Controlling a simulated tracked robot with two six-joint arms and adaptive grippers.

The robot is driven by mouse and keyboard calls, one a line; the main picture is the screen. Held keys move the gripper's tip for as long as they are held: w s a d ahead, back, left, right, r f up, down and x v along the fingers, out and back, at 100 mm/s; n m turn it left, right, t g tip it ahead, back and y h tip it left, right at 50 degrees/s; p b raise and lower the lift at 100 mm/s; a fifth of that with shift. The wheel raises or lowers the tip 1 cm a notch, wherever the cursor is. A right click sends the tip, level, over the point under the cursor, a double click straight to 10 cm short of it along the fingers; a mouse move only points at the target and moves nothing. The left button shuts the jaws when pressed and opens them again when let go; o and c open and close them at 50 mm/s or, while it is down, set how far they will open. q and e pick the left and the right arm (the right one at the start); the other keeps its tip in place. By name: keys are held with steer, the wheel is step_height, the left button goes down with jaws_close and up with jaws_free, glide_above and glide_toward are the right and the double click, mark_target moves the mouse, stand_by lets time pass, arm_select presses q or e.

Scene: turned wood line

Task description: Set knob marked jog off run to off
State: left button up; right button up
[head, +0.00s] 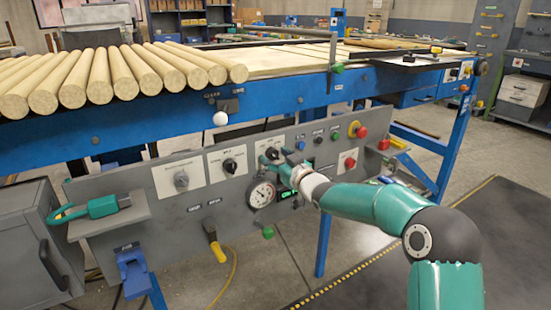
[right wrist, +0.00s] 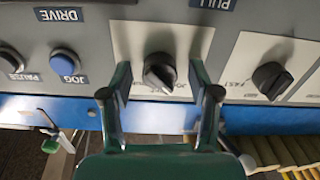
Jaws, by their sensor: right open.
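The black knob (head: 271,153) is on a white plate on the grey control panel (head: 140,225), partly covered by my right gripper in the head view. The right wrist view shows the knob (right wrist: 160,72) upside down, with a partly hidden label below it that seems to include JOG. My right gripper (right wrist: 160,92) is open, with one finger on each side of the knob. Gaps show between the fingers and the knob. I cannot tell for sure which word the knob points to. My left gripper is not in view.
Another black knob (head: 229,165) and a grey knob (head: 181,180) sit to the left. A dial gauge (head: 262,194) is just below my right gripper. Small buttons and a red emergency button (head: 360,131) are to the right. Turned wood rods (head: 120,75) lie above on the blue frame.

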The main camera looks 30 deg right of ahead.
steer(key=c, duration=1.2)
steer(key=shift+o, duration=0.3)
steer(key=shift+m, duration=0.3)
steer(key=m+p, duration=0.2)
steer(key=m, duration=0.1)
steer(key=shift+r, duration=0.1)
steer(key=m+p, duration=0.2)
steer(key=m, duration=0.3)
steer(key=shift+p, duration=0.3)
steer(key=shift+d, duration=0.1)
steer(key=o, duration=1.1)
